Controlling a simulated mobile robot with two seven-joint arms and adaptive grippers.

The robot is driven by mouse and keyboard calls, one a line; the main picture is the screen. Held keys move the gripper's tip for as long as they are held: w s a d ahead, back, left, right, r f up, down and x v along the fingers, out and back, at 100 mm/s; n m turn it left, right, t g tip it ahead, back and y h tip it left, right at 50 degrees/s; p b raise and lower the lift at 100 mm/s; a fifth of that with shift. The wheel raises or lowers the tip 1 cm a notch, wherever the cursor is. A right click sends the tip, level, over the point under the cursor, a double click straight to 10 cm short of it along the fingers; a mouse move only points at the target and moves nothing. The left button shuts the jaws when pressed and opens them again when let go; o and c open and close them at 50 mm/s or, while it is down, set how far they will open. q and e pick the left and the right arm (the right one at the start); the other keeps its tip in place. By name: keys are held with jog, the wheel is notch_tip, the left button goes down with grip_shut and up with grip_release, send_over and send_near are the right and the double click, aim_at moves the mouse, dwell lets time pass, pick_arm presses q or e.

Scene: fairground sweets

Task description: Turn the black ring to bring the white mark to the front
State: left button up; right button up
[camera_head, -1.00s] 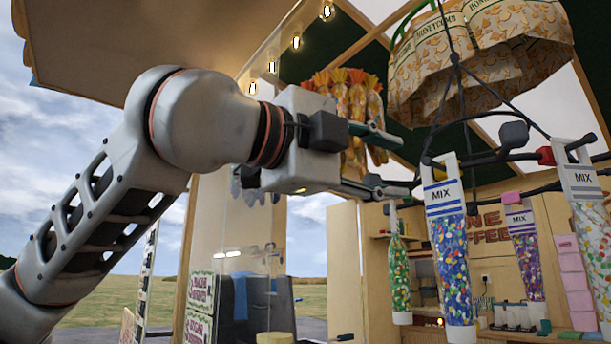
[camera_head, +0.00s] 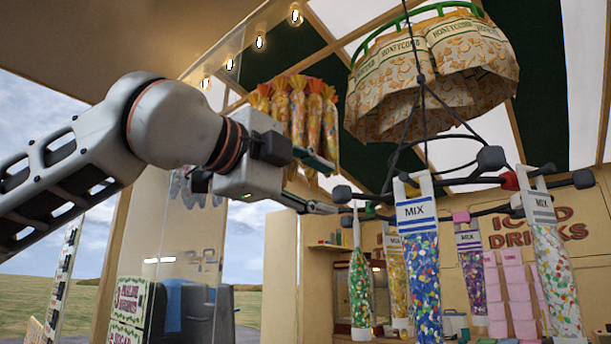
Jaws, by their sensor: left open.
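The black ring (camera_head: 446,184) hangs on thin black rods below the honeycomb bags in the head view. Dark blocks sit around it, including one at its left (camera_head: 341,193) and one at its right (camera_head: 490,158). A red mark (camera_head: 509,180), a green mark (camera_head: 370,208) and a pink mark (camera_head: 461,216) show on it. I cannot make out a white mark; bags hide parts of the ring. My left gripper (camera_head: 334,188) is open at the ring's left side, with the left block at its fingertips. Contact cannot be told. My right gripper is not in view.
Bags of sweets, such as the front MIX bag (camera_head: 422,270), a right bag (camera_head: 556,270) and a green bag (camera_head: 360,285), hang from the ring. Honeycomb bags (camera_head: 430,85) hang above. Orange-topped bags (camera_head: 297,115) hang behind my gripper.

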aim_at(338, 193)
pick_arm(q)
jog(key=shift+x, duration=3.1)
jog(key=c, duration=0.8)
jog(key=shift+d, duration=0.1)
